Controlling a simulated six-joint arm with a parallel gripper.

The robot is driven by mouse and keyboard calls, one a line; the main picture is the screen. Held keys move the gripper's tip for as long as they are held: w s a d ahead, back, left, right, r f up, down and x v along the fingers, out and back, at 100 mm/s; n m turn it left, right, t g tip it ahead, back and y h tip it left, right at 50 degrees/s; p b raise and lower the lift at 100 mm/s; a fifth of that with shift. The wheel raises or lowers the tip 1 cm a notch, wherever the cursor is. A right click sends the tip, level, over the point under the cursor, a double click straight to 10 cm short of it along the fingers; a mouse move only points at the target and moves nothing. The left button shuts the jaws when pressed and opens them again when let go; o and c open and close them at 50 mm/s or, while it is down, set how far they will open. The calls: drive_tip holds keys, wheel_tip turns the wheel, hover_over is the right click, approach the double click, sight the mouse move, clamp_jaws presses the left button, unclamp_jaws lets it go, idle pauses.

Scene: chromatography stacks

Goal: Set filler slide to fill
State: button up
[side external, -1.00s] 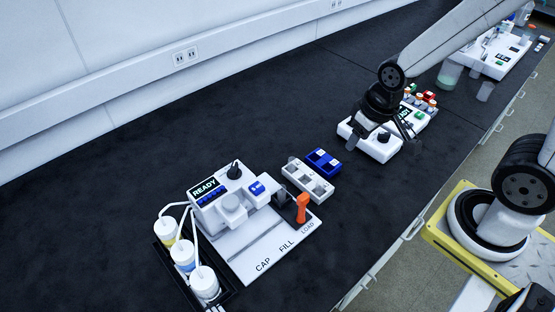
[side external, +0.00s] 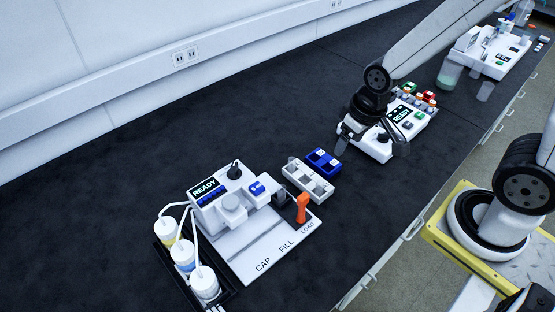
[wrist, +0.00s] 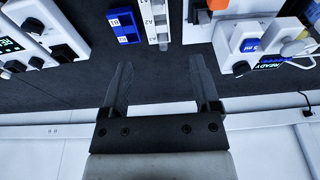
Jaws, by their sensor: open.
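The filler (side external: 222,208) is a white machine at the lower middle of the side view, with a READY screen. Its base plate carries the words CAP, FILL and LOAD. The slide's orange handle (side external: 302,208) stands upright at the LOAD end, beside a dark block. The filler's edge also shows at the top right of the wrist view (wrist: 232,55). My gripper (side external: 373,146) is open and empty, well to the upper right of the filler, in front of another white device. In the wrist view its fingers (wrist: 161,62) are spread apart with nothing between them.
A grey-white rack (side external: 307,180) and a blue block (side external: 323,161) stand between the filler and the white device (side external: 412,122). Several capped bottles (side external: 204,282) with tubes sit in a black tray left of the filler. The bench's back left is clear.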

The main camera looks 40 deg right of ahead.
drive_tip(key=g, duration=0.2)
hover_over(303, 196)
wheel_tip(303, 196, down, 7)
drive_tip(key=shift+r, duration=0.1)
drive_tip(key=shift+f, duration=0.2)
drive_tip(key=shift+f, duration=3.7)
clamp_jaws()
